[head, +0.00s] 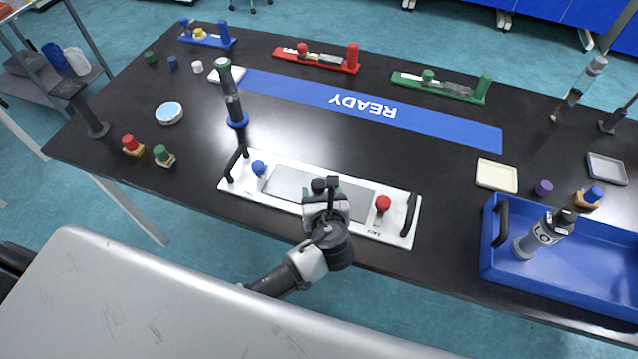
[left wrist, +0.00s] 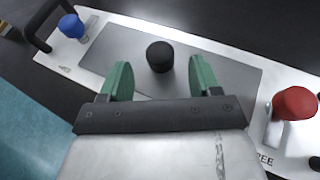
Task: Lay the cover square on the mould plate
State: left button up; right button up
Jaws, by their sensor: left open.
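The mould plate is a long white board (head: 232,186) with a black handle at each end, near the table's front edge. A flat grey cover (head: 290,183) with a black knob (head: 319,185) lies on its middle; its edges look roughly parallel to the board's. In the left wrist view the grey cover (left wrist: 220,73) and black knob (left wrist: 160,56) show clearly. My left gripper (head: 325,195) is over the cover, open. Its green fingers (left wrist: 162,76) stand either side of the knob's near side, with gaps; contact is not visible. My right gripper is not in view.
A blue knob (head: 259,168) and a red knob (head: 383,204) flank the cover on the board. A blue tray (head: 490,255) holding a grey bottle stands right. A dark upright tool (head: 231,95) stands behind left. The READY strip (head: 440,120) is clear.

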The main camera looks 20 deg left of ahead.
pick_arm(q)
jog(key=v, duration=0.7)
dwell(0.3)
